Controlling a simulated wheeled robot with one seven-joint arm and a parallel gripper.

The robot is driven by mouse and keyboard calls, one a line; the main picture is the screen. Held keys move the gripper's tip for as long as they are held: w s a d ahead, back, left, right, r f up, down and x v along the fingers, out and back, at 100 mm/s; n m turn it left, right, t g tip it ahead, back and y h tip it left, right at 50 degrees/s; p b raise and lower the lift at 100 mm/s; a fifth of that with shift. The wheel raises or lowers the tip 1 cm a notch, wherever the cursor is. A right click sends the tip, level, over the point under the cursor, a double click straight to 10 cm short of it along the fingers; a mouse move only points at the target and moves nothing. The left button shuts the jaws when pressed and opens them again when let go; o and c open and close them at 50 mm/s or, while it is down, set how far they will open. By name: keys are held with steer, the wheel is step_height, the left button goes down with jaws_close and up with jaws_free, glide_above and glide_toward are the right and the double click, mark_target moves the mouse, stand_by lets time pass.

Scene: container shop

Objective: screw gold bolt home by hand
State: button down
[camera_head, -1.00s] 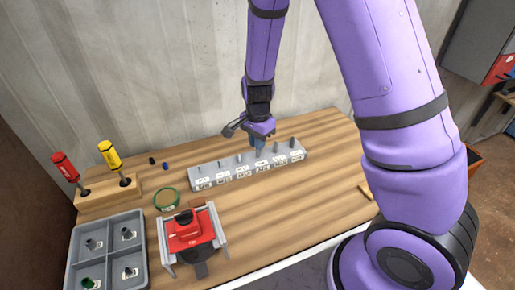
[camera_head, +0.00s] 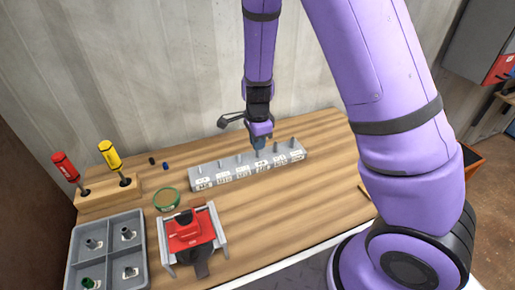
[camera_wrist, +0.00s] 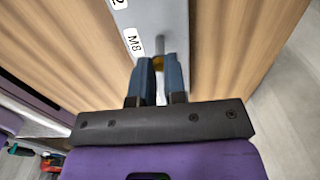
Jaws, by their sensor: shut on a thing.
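My gripper (camera_head: 258,151) points down at the grey block (camera_head: 208,178), which has a row of pegs or bolts and white labels along its front. In the wrist view my gripper (camera_wrist: 157,74) has its two blue fingers closed on the gold bolt (camera_wrist: 158,63), of which only a small part shows between the tips. The block (camera_wrist: 153,17) lies below, with an M8 label (camera_wrist: 133,41) beside the fingers. A grey bolt (camera_wrist: 160,45) stands just beyond the gold one. How deep the gold bolt sits is hidden by the fingers.
A grey compartment tray (camera_head: 109,258), a red vise-like fixture (camera_head: 190,230), a green round tin (camera_head: 166,199) and a wooden stand (camera_head: 107,195) with red and yellow screwdrivers occupy the bench's left. The wooden bench (camera_head: 290,205) is clear in front of the block.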

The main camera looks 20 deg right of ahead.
steer(key=shift+m, duration=0.6)
steer(key=c, duration=1.1)
jaws_free()
steer(key=shift+r, duration=0.1)
steer(key=shift+r, duration=2.9)
